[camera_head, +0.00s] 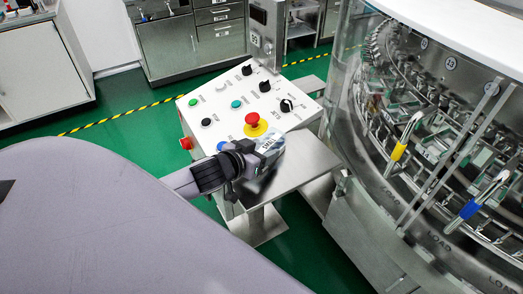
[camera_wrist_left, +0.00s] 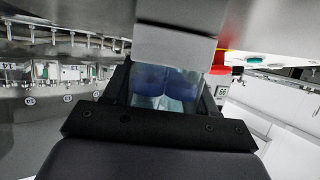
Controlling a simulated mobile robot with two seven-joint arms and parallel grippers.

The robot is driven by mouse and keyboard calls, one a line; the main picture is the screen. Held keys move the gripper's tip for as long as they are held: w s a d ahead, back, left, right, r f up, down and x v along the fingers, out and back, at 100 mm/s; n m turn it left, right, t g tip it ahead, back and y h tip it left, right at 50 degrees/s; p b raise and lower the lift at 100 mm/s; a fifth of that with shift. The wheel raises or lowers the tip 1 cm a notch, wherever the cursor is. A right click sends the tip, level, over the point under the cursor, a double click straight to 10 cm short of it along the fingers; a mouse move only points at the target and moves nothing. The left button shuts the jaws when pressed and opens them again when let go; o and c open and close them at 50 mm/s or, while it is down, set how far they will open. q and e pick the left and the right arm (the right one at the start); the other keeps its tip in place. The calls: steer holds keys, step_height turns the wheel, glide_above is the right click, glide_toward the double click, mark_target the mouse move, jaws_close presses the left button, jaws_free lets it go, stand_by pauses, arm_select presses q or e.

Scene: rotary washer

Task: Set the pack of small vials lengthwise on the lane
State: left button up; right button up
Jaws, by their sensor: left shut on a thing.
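My left gripper (camera_head: 252,160) is shut on the pack of small vials (camera_head: 270,146), a clear pack with a white label in the head view. In the left wrist view the pack (camera_wrist_left: 165,82) shows bluish round ends between the two dark fingers. The gripper holds it over or at the flat steel shelf (camera_head: 309,160) beside the control box; whether it touches cannot be told. No part is clearly marked as the lane; this shelf leads toward the washer. The arm and gripper hide part of the shelf. My right gripper is not in view.
The sloped control box (camera_head: 222,110) stands just behind the gripper, with a red emergency button (camera_head: 252,119) close to the pack. The round washer (camera_head: 440,130) with yellow (camera_head: 398,150) and blue handles (camera_head: 470,209) is at right. The shelf's right part is bare.

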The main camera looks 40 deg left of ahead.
arm_select(q)
steer(key=shift+r, duration=0.1)
steer(key=o, duration=1.1)
